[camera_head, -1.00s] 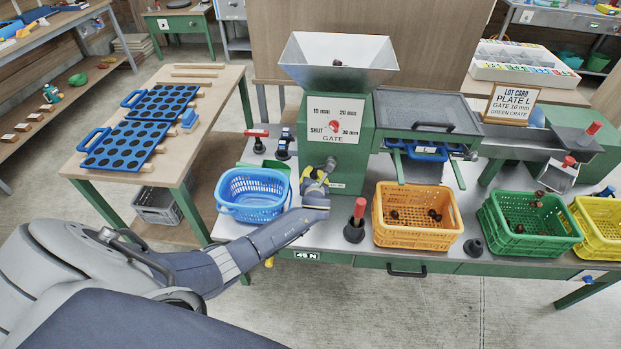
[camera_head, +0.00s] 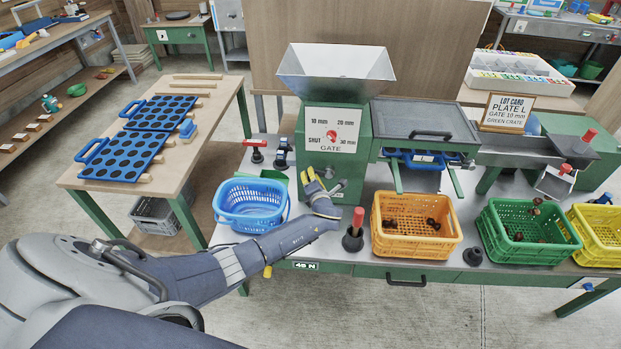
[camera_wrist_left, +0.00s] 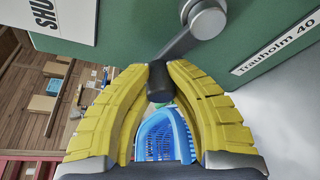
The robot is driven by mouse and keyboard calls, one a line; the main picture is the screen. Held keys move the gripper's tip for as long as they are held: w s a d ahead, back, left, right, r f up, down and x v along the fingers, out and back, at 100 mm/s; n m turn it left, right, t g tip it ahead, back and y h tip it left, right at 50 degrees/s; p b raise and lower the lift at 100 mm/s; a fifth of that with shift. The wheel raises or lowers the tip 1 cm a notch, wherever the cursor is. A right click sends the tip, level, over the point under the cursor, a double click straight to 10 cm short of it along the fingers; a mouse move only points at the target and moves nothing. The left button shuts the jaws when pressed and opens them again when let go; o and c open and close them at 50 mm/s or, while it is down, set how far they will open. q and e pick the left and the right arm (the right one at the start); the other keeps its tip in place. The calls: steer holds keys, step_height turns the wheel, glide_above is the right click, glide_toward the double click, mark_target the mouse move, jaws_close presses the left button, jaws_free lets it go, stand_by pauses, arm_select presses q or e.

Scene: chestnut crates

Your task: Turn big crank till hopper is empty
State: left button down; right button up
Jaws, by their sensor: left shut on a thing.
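The hopper (camera_head: 335,72) is the grey flared funnel on top of the green machine (camera_head: 362,155). No chestnuts show in the part of it I can see. The big crank (camera_wrist_left: 184,42) has a grey hub and arm on the machine's green side, with a dark handle (camera_wrist_left: 157,84). My left gripper (camera_head: 311,176) is at the machine's front, below the gate dial (camera_head: 332,135). In the left wrist view its yellow fingers (camera_wrist_left: 158,75) are closed around the crank handle. My right gripper is out of view.
A blue basket (camera_head: 252,221) stands left of the gripper. An orange crate (camera_head: 412,246) and a green crate (camera_head: 530,254) hold several chestnuts. A yellow crate (camera_head: 600,258) is at far right. A red-handled tool (camera_head: 353,241) stands between my arm and the orange crate.

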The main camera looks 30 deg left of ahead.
arm_select(q)
steer(key=shift+a+r, duration=0.15)
steer(key=shift+a, duration=0.05)
stand_by(0.3)
steer(key=c, duration=1.1)
jaws_free()
steer(key=shift+d, duration=0.1)
steer(key=shift+d, duration=0.1)
steer(key=shift+s+d, duration=0.15)
steer(key=shift+s, duration=0.05)
steer(key=v, duration=1.1)
steer(key=shift+s, duration=0.2)
steer(key=shift+d, duration=0.15)
